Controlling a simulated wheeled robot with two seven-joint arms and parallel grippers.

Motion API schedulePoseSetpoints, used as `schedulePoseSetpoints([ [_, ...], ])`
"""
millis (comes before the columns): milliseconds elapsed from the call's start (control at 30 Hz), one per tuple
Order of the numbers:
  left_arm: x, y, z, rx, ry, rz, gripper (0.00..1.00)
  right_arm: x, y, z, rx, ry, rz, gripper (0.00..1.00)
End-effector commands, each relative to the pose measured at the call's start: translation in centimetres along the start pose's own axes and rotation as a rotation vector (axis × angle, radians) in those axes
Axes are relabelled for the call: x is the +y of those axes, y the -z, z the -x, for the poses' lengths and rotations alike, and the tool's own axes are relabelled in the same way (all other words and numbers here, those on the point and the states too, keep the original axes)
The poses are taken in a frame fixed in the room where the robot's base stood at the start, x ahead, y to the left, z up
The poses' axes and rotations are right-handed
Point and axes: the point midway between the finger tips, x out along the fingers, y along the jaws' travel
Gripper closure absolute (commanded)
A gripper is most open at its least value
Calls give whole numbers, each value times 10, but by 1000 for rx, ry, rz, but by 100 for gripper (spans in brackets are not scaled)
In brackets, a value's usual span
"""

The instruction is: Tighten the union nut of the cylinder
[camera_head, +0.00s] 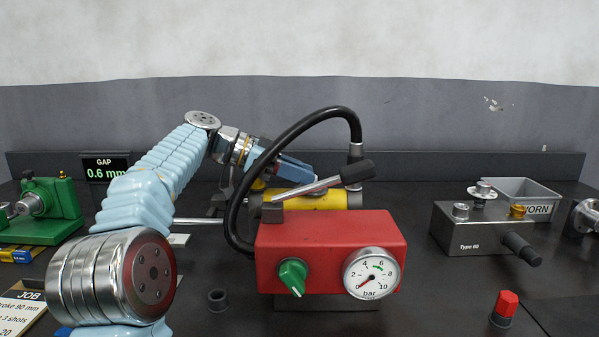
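The yellow cylinder (322,201) lies behind the red pump unit (330,240), partly hidden by the pump lever. A metal hose fitting, apparently the union nut (355,152), stands upright at the end of the black hose (300,124); its lower end is hidden behind the lever's black grip. My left gripper (306,173) reaches in from the left, behind the hose and above the cylinder, with its tip left of the fitting and apart from it in the picture. Its fingers are too small and covered to show whether they are open. My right gripper is not in view.
The pump lever (310,187) slants over the pump; its gauge (371,273) reads near zero. A green device (47,208) stands left beside a GAP display (107,168) showing 0.6 mm. A grey block (470,236), grey bin (528,190) and red-capped part (505,306) are right.

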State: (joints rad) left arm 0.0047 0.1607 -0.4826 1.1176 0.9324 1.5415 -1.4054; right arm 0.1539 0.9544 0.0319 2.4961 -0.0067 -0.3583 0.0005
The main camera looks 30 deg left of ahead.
Motion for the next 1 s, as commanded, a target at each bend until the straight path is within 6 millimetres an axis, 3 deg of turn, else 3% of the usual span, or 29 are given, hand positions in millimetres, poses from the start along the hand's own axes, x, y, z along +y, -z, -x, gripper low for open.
schedulePoseSetpoints([
  [33, 0, 0, 0, 0, 1, 0, 63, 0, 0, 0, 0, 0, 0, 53],
  [133, 0, 0, 0, 0, 0, 0, 48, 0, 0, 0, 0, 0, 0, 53],
  [467, 0, 0, 4, -1, 1, 0, 48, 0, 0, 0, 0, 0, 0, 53],
  [800, -1, 0, 60, -1, 3, 1, 48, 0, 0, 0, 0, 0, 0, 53],
  [1000, 0, 0, 75, -1, 0, 1, 48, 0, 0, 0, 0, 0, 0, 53],
])
